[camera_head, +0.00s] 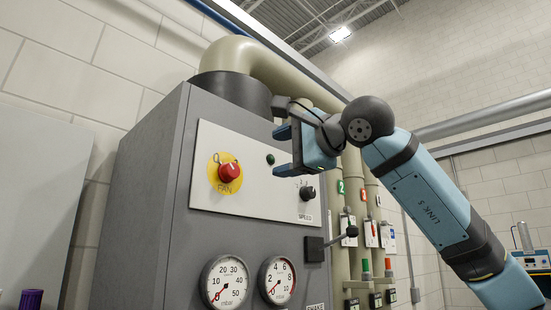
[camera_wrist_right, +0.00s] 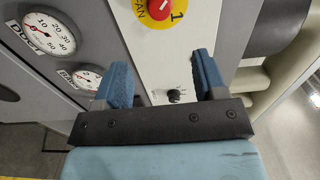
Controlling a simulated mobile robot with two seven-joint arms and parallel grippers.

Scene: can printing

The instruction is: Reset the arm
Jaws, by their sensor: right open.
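My right gripper (camera_head: 284,151) is raised in front of the grey machine cabinet (camera_head: 150,190), with its arm coming in from the right. Its blue fingers are apart with nothing between them. In the right wrist view the same gripper (camera_wrist_right: 163,82) shows open and empty, with the white control panel (camera_wrist_right: 150,50) behind it. The red FAN switch (camera_head: 228,172) on its yellow disc is left of the gripper in the head view. A small black knob (camera_head: 306,193) is just below the fingers; in the wrist view it shows between them. My left gripper is not in view.
Two round gauges (camera_head: 224,283) (camera_head: 277,280) sit low on the cabinet front. A black lever (camera_head: 342,237) sticks out at its right. Thick beige pipes (camera_head: 262,58) rise behind the cabinet. Blue equipment (camera_head: 533,258) stands at the far right.

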